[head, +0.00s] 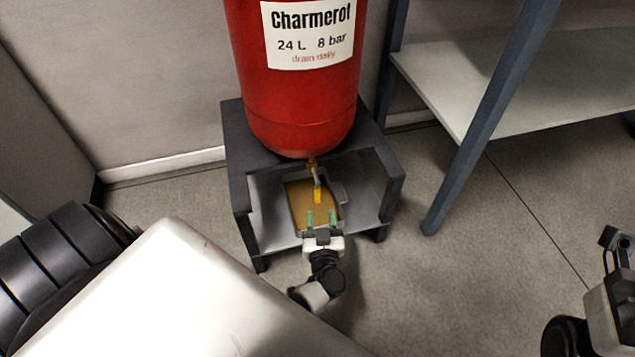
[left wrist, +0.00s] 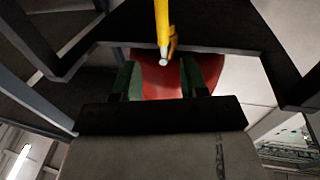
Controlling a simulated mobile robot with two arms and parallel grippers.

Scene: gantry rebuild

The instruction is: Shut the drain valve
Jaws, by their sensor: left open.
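The drain valve (head: 313,170) hangs under the red tank (head: 300,105). Its yellow lever (head: 318,196) points down toward a tray (head: 341,216) with brown contents. My left gripper (head: 321,219) is open, its green fingertips just in front of and below the lever. In the left wrist view, the yellow lever (left wrist: 162,22) shows above and between the open fingers of my left gripper (left wrist: 160,78), apart from both. The tank's red underside (left wrist: 160,84) lies behind. My right gripper (head: 616,246) is at the right edge; its jaws are not clear.
The tank stands on a dark stand (head: 238,147) whose legs and top frame the valve on both sides. A shelf rack with a blue-grey post (head: 470,140) stands to the right. The floor (head: 450,270) in front is clear.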

